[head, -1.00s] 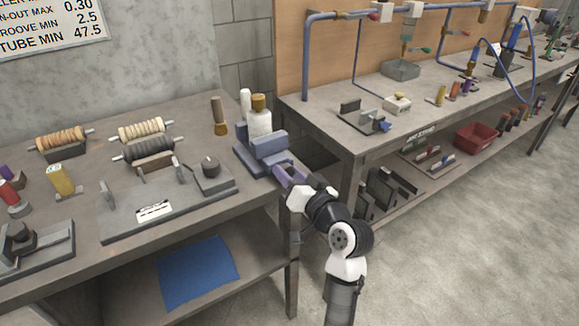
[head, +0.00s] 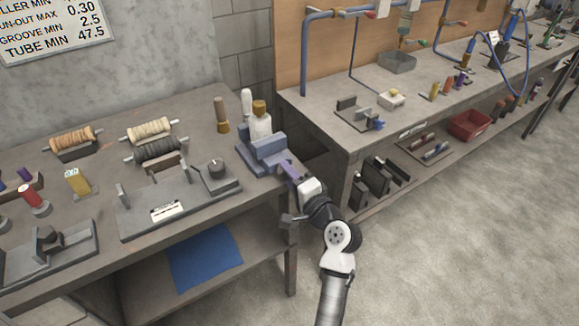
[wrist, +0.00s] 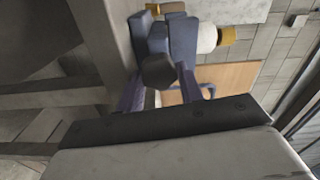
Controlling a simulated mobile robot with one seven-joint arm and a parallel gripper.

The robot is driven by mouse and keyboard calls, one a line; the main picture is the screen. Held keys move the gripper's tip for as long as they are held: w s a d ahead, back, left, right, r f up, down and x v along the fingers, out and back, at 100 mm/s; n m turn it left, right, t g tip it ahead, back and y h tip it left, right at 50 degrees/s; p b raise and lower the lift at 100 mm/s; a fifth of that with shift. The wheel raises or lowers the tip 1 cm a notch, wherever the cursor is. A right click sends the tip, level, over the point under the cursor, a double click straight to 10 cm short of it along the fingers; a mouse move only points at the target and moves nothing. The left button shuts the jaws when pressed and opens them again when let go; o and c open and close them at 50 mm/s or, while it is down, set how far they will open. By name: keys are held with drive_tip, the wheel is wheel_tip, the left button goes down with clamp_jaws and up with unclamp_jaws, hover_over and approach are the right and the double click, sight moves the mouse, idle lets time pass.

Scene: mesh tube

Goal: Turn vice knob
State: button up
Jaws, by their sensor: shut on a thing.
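The blue-grey vice (head: 262,157) sits at the right front corner of the left bench. In the wrist view its jaws and body (wrist: 182,40) show beyond a dark faceted knob (wrist: 158,72). My gripper (head: 287,168) reaches the knob end of the vice from the front right. In the wrist view the purple fingers of my gripper (wrist: 160,80) lie on either side of the knob, shut on it. In the head view the knob is hidden by the fingers.
A white bottle with a tan cap (head: 260,120) stands just behind the vice. A grey fixture plate (head: 180,205) with a dark knob lies to its left. The bench edge (head: 265,190) runs close under my gripper. Open floor (head: 450,240) lies to the right.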

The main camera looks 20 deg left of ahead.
drive_tip(key=m+p, duration=0.1)
drive_tip(key=m, duration=0.2)
drive_tip(key=m+p, duration=0.2)
drive_tip(key=m, duration=0.2)
drive_tip(key=m+p, duration=0.2)
drive_tip(key=m, duration=0.2)
drive_tip(key=shift+f, duration=0.25)
drive_tip(key=m, duration=0.6)
drive_tip(key=shift+s+a, duration=0.1)
drive_tip(key=shift+s, duration=0.05)
drive_tip(key=m, duration=0.6)
drive_tip(key=shift+s+a+m, duration=0.1)
drive_tip(key=shift+m, duration=0.3)
drive_tip(key=o, duration=1)
drive_tip(key=b+v, duration=0.3)
drive_tip(key=v, duration=1)
drive_tip(key=shift+s+d, duration=0.25)
drive_tip(key=shift+d, duration=0.05)
